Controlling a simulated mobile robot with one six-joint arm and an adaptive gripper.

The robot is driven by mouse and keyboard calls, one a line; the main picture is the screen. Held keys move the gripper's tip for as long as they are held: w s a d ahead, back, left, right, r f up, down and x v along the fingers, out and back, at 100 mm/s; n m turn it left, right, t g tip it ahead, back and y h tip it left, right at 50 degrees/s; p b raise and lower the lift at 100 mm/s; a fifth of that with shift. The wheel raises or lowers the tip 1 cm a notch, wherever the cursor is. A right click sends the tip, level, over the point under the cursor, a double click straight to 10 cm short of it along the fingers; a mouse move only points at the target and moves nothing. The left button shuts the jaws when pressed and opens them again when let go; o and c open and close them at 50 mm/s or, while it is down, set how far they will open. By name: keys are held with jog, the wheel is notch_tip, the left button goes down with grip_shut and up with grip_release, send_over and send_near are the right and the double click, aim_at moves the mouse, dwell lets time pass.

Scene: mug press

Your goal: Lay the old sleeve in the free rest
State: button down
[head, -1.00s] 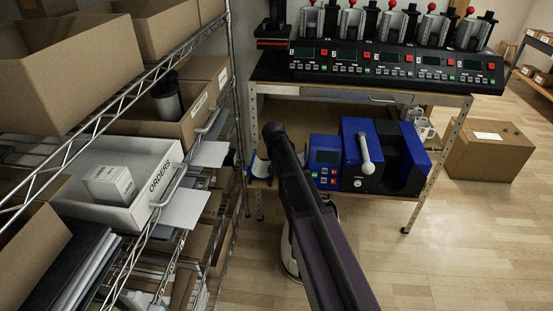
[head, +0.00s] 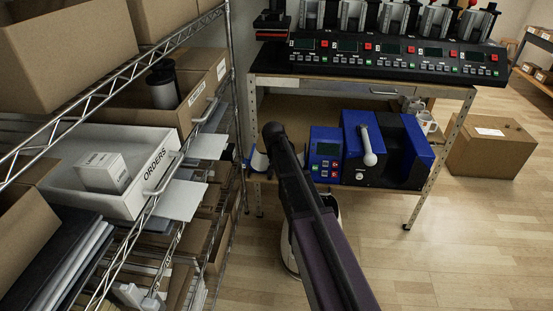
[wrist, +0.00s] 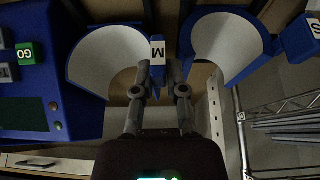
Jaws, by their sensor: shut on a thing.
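In the wrist view, my gripper (wrist: 159,82) is shut on the small blue tab marked M of a sleeve (wrist: 112,58), a curved blue piece with a white lining. A second sleeve (wrist: 222,48), also blue with a white lining, is just to the right. Its tab (wrist: 304,36) is marked S. I cannot tell whether the M sleeve touches the surface below it. In the head view, a white and blue curved piece (head: 259,160) shows left of my arm, which hides my gripper. No empty rest can be made out clearly.
The blue control box (head: 325,155) and blue mug press (head: 385,150) stand on the bench's lower shelf. A wire rack (head: 232,110) with the ORDERS bin (head: 128,205) is close on the left; its rails also show in the wrist view (wrist: 285,104).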

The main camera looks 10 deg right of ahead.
jog(key=shift+f+b, duration=0.6)
jog(key=shift+f, duration=0.15)
jog(key=c, duration=0.6)
grip_release()
jog(key=o, duration=0.6)
jog(key=shift+r, duration=0.15)
jog(key=shift+r+p, duration=3.85)
jog(key=shift+p, duration=0.15)
